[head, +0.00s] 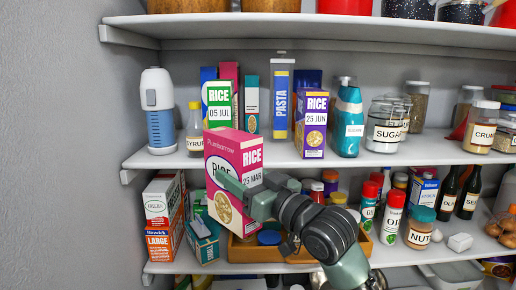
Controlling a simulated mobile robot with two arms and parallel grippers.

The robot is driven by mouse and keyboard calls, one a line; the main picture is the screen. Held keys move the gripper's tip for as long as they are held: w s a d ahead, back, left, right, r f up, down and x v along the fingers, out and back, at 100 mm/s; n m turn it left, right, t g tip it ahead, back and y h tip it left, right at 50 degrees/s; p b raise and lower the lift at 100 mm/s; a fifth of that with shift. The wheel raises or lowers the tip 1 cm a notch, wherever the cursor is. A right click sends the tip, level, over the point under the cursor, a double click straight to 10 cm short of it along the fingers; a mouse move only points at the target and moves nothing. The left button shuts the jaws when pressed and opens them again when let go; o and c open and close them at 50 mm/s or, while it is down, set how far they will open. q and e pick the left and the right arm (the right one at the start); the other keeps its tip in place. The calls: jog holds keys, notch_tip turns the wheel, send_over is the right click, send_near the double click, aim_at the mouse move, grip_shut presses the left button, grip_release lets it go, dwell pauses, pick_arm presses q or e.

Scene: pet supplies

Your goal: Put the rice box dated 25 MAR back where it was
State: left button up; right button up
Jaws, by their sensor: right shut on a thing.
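The pink rice box (222,154) labelled 25 MAR is in the head view, left of centre. It is tilted and held in front of the shelves, level with the middle shelf's front edge and the shelf below. My right gripper (244,192) is shut on it, with the arm coming in from the lower right. A green rice box (218,97) dated 05 JUL stands on the middle shelf at the left, behind and above the held box. A purple rice box (312,122) dated 25 JUN stands further right on that shelf. My left gripper is not in view.
The middle shelf (375,156) also carries a blue pasta box (281,98), a syrup bottle (195,130) and a sugar jar (386,125). Bare shelf shows between the green and purple boxes, in front of the pasta. The lower shelf is crowded with bottles and boxes.

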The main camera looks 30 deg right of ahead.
jog(key=s+d+r+m+h+p, duration=0.1)
jog(key=s+d+r+m+h, duration=0.15)
jog(key=d+r, duration=0.4)
jog(key=s+d+r+m+h, duration=0.25)
jog(key=d+r+h, duration=0.2)
jog(key=r, duration=0.35)
jog(key=w+d+f+p, duration=0.1)
jog(key=w+p, duration=0.3)
jog(key=w, duration=0.4)
jog(key=w+d+f+n+p, duration=0.1)
jog(key=w+d+f+p, duration=0.1)
jog(key=w, duration=0.7)
jog(key=shift+w+d+p, duration=0.15)
jog(key=shift+w+p, duration=0.1)
jog(key=shift+p, duration=0.6)
jog(key=o, duration=1.5)
jog(key=shift+f, duration=0.15)
jog(key=shift+o, duration=0.2)
jog(key=b+v, duration=0.4)
jog(key=v, duration=0.8)
